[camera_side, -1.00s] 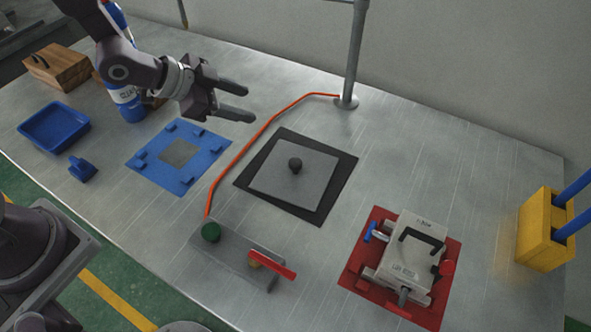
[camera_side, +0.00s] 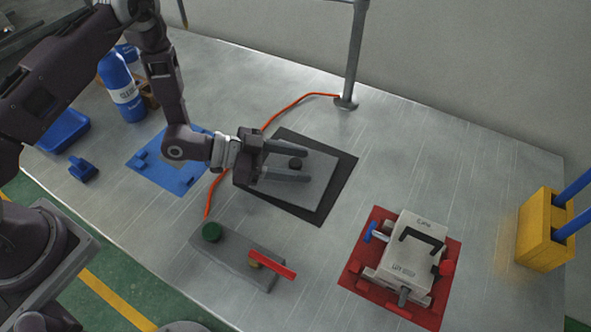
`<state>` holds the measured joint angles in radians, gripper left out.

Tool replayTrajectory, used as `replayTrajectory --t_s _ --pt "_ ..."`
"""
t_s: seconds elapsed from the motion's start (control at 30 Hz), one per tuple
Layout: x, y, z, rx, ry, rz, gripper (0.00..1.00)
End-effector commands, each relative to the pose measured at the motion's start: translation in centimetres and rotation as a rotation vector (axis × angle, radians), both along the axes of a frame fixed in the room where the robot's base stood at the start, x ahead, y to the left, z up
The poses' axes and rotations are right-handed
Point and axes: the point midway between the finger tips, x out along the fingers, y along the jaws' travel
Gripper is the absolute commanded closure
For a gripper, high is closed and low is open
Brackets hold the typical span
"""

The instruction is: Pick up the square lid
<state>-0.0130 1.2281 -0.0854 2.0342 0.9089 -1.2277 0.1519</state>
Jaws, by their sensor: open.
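The square lid (camera_side: 318,189) is a flat grey plate with a dark round knob (camera_side: 296,163) in its middle. It lies on a black square mat (camera_side: 340,180) near the middle of the table. My gripper (camera_side: 307,164) is open, and its two fingers reach over the lid from the left. In the picture the knob appears between the fingertips. I cannot tell how high the fingers are above the lid. My gripper hides the lid's left part.
A red mat (camera_side: 360,262) with a clamped grey mould (camera_side: 412,250) is at the right front. A pole (camera_side: 354,60) stands behind. An orange hose (camera_side: 290,107) runs behind the lid.

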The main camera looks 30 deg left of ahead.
Motion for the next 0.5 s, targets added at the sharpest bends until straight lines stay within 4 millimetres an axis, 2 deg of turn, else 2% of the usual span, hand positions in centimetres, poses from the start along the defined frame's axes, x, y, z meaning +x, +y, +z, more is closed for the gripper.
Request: replayTrajectory --t_s 0.03,0.3,0.5 --pt "0.0 0.02 0.01 0.0 0.0 0.0 0.49" --pt "0.0 0.04 0.02 0.001 0.0 0.0 1.0" --pt "0.01 0.04 0.05 0.001 -0.001 0.0 1.0"
